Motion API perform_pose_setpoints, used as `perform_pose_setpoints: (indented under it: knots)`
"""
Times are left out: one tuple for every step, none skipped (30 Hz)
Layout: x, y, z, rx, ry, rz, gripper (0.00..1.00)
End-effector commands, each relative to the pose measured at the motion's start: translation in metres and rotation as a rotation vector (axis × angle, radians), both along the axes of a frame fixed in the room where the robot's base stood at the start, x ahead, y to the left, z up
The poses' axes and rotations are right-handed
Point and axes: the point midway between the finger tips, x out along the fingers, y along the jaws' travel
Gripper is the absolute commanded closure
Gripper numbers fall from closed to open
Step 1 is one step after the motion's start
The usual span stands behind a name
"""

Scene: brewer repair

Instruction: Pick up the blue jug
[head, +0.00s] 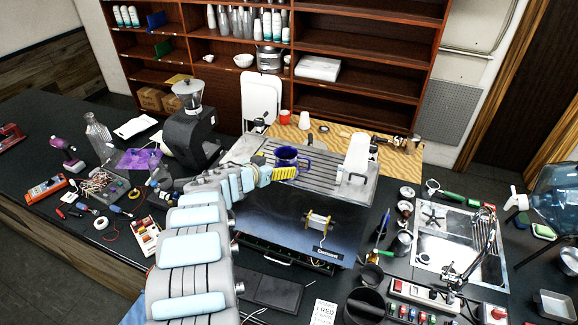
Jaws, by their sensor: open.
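The blue jug (287,154) stands upright on the slatted metal top of the brewer (255,150), with an open mouth and a dark blue body. My arm reaches in from the lower left. My gripper (287,173), with yellow fingers, is at the near side of the jug, overlapping its lower part in the picture. The gripper is open. The gap between the fingers is too small to see, and I cannot tell whether they touch the jug. The jug's lower front is partly hidden by the gripper.
A white container (357,153) stands right of the jug on the brewer. A black grinder (188,135) stands to the left. A red cup (285,116) and a white cup (304,120) stand behind. Tools clutter the left counter; a sink (432,250) is at right.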

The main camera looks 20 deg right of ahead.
Motion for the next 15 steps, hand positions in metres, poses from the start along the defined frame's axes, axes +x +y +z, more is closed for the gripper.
perform_pose_setpoints:
  knots:
    - [0.0009, -0.0028, -0.0019, 0.001, 0.001, -0.001, 0.0]
    - [0.0013, -0.0036, -0.0027, 0.001, 0.001, -0.001, 0.0]
    - [0.002, -0.0046, -0.0037, 0.001, 0.002, -0.001, 0.0]
    - [0.0023, -0.0052, -0.0045, 0.002, 0.002, 0.0, 0.0]
    - [0.0027, -0.0055, -0.0052, 0.001, 0.003, 0.001, 0.0]
    - [0.0034, -0.0053, -0.0057, 0.002, 0.003, 0.002, 0.0]
    - [0.0036, -0.0052, -0.0062, 0.002, 0.003, 0.002, 0.0]
    - [0.0039, -0.0052, -0.0063, 0.003, 0.004, 0.003, 0.0]
    - [0.0041, -0.0054, -0.0064, 0.003, 0.004, 0.003, 0.0]
    - [0.0042, -0.0059, -0.0065, 0.003, 0.002, 0.002, 0.0]
    - [0.0043, -0.0067, -0.0066, 0.003, 0.003, 0.001, 0.0]
    - [0.0046, -0.0083, -0.0067, 0.002, 0.002, 0.0, 0.0]
    - [0.0049, -0.0098, -0.0069, 0.002, 0.002, -0.001, 0.0]
    - [0.0053, -0.0111, -0.0072, 0.001, 0.001, -0.001, 0.0]
    - [0.0065, -0.0123, -0.0076, 0.001, 0.001, -0.001, 0.0]
